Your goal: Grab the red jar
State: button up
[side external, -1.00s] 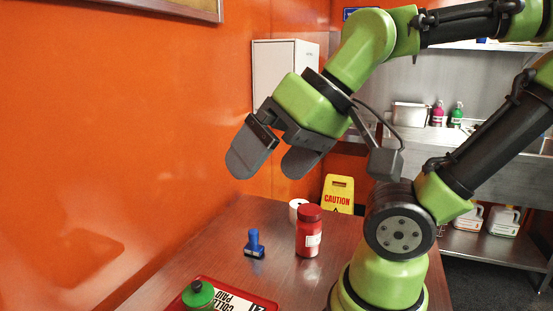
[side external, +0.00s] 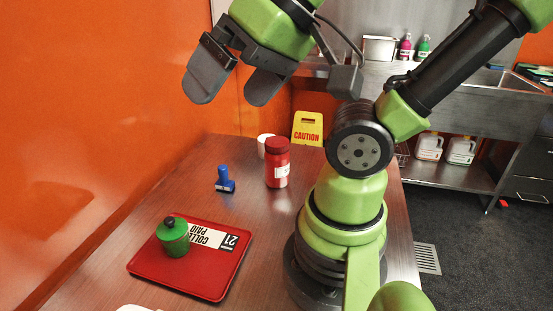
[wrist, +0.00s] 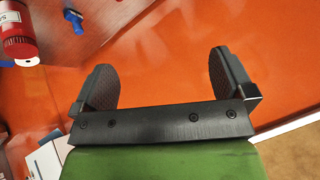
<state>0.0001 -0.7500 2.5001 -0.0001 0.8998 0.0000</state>
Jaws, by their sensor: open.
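The red jar (side external: 278,164) stands upright on the brown table, with a red lid and a white label. It also shows in the wrist view (wrist: 18,30), partly cut off at the upper left corner. My gripper (side external: 231,100) is open and empty. In the side view it appears above and to the left of the jar, high over the table. In the wrist view my gripper (wrist: 162,76) has its two fingers wide apart with only the orange wall between them.
A blue stamp-like object (side external: 225,180) stands left of the jar, and a white roll (side external: 264,145) is behind it. A red tray (side external: 207,281) holds a green jar (side external: 173,238) and a printed card (side external: 212,236). An orange wall (side external: 90,130) borders the table's left. A yellow caution sign (side external: 307,129) is behind.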

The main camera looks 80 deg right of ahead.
jog(key=shift+c, duration=0.6)
